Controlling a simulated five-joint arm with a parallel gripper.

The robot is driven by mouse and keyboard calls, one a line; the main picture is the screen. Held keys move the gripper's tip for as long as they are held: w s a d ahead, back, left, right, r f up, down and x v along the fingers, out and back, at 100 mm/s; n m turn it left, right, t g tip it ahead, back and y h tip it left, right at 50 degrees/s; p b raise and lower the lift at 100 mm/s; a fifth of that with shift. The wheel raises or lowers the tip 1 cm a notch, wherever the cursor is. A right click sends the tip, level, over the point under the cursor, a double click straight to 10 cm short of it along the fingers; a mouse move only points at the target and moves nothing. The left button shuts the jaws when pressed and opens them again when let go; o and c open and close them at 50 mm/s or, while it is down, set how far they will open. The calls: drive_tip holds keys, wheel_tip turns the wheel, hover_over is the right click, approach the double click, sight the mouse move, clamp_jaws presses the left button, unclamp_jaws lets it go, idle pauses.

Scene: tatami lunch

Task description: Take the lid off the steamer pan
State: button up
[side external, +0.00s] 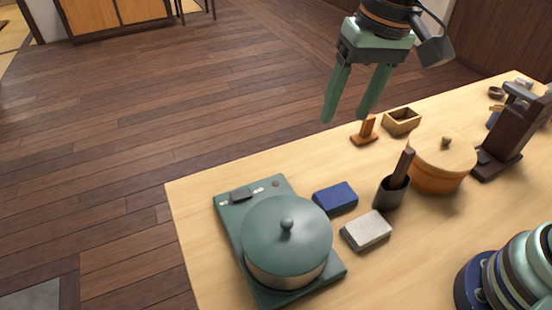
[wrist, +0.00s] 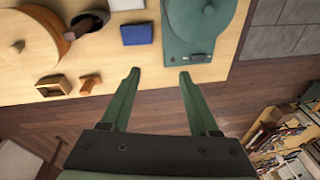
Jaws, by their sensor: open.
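The steamer pan (side external: 284,272) stands on a green hot plate (side external: 232,225) at the left front of the table. Its domed green lid (side external: 262,228) with a round knob (side external: 287,225) sits on the pan. In the wrist view the lid (wrist: 207,14) shows partly at the top edge, above the hot plate (wrist: 187,48). My gripper (side external: 343,117) is open and empty, high beyond the table's far edge and well apart from the pan. In the wrist view its two green fingers (wrist: 159,73) point toward the hot plate with a wide gap.
Right of the pan are a blue block (side external: 335,198), a pale sponge-like block (side external: 367,231), a dark cup (side external: 388,193) with a wooden handle, and a round wooden tub (side external: 440,175). A small wooden box (side external: 401,122) and an orange-brown stand (side external: 365,132) are near the far edge.

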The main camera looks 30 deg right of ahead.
drive_tip(key=s+a+f+m+g+h, duration=0.1)
drive_tip(key=s+a+f+g, duration=0.2)
drive_tip(key=a, duration=0.8)
drive_tip(key=t, duration=0.1)
hover_over(287, 221)
drive_tip(key=f, duration=0.6)
drive_tip(key=shift+w+d+f, duration=0.1)
drive_tip(key=shift+w+f, duration=0.15)
drive_tip(key=shift+f, duration=0.15)
drive_tip(key=f, duration=0.5)
drive_tip(key=shift+s, duration=0.25)
clamp_jaws()
